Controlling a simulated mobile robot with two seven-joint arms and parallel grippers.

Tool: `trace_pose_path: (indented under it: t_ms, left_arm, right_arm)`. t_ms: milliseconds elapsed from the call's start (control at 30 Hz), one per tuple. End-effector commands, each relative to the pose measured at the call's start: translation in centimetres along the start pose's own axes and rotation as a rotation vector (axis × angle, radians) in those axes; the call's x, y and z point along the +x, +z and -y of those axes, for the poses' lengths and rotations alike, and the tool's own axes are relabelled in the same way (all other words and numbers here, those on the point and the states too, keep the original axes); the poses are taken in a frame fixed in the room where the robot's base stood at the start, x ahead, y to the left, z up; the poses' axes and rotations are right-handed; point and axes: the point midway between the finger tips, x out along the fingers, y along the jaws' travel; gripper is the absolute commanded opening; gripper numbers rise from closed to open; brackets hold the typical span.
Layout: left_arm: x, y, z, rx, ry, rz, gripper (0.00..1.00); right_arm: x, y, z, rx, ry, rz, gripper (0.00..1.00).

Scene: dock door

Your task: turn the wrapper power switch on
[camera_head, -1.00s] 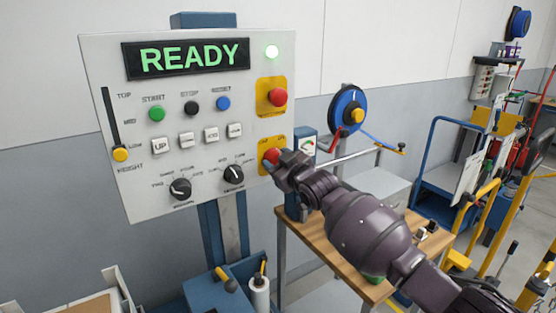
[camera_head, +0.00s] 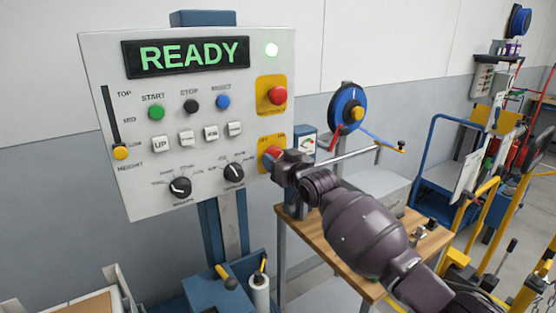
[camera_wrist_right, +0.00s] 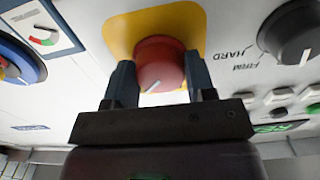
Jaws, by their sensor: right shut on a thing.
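The power switch is a red rotary knob (camera_head: 268,154) on a yellow plate at the panel's lower right. My right gripper (camera_head: 276,158) reaches it from the right and partly hides it. In the right wrist view the red knob (camera_wrist_right: 160,62) sits between the two fingers of my gripper (camera_wrist_right: 161,80), which is shut on it. A white pointer line shows on the knob, slanted in that view. My left gripper is out of view.
A red mushroom button (camera_head: 277,95) on a yellow plate sits just above the knob. A black dial (camera_head: 233,173) is close on the left. A wooden-topped bench (camera_head: 345,262) stands below my arm, and a blue reel (camera_head: 348,108) is behind.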

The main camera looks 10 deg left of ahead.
Motion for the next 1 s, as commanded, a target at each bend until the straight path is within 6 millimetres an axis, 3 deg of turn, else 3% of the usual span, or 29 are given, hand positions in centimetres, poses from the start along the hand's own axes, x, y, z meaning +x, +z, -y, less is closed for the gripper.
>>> trace_pose_path:
  t_ms: [200,233,400,767,1000]
  left_arm:
    - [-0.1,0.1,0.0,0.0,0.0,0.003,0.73]
    - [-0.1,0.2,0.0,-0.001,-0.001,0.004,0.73]
    - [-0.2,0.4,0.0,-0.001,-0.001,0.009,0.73]
    - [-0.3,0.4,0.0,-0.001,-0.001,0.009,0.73]
    - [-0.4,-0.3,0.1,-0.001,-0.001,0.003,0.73]
  right_arm:
    - [0.0,0.1,0.0,0.003,0.0,0.001,0.27]
    - [0.0,0.1,0.0,0.003,0.0,0.001,0.53]
    - [0.0,0.0,0.0,0.002,0.0,0.0,0.76]
    - [-0.4,0.0,0.0,0.001,-0.001,-0.001,0.76]
    - [-2.7,0.0,0.0,0.002,0.0,-0.001,0.76]
